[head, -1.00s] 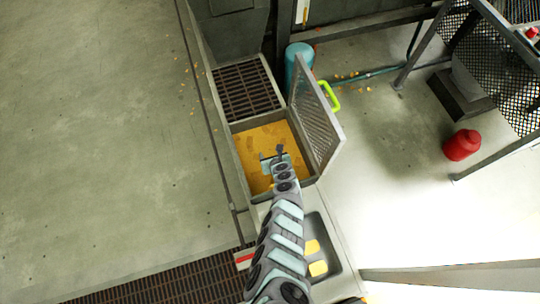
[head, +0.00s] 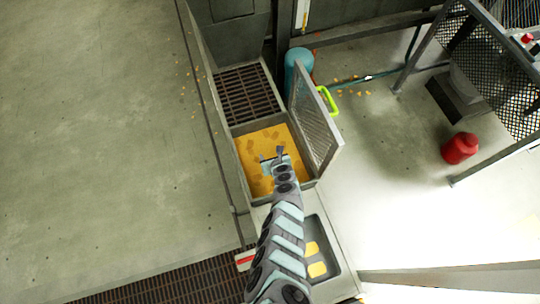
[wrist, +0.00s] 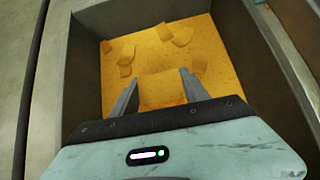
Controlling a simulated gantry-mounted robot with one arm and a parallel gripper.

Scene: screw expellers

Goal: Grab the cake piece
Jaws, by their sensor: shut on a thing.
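In the wrist view, my gripper (wrist: 160,92) is shut on a flat yellow cake piece (wrist: 160,90), which fills the space between the two fingers. Their lower ends are hidden by the gripper body. In the head view, my gripper (head: 273,157) is over the bin (head: 234,160) of yellow material, and the held piece is hard to make out there. Several loose cake pieces (wrist: 182,36) lie on the yellow material inside the bin. I cannot tell how far the held piece is above it.
A mesh lid (head: 317,125) stands open on the bin's right side. A dark grate (head: 247,93) lies behind the bin. A grey tray (head: 335,268) with yellow pieces (head: 317,269) is in front. A teal cylinder (head: 297,62) and a red container (head: 460,148) stand on the floor.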

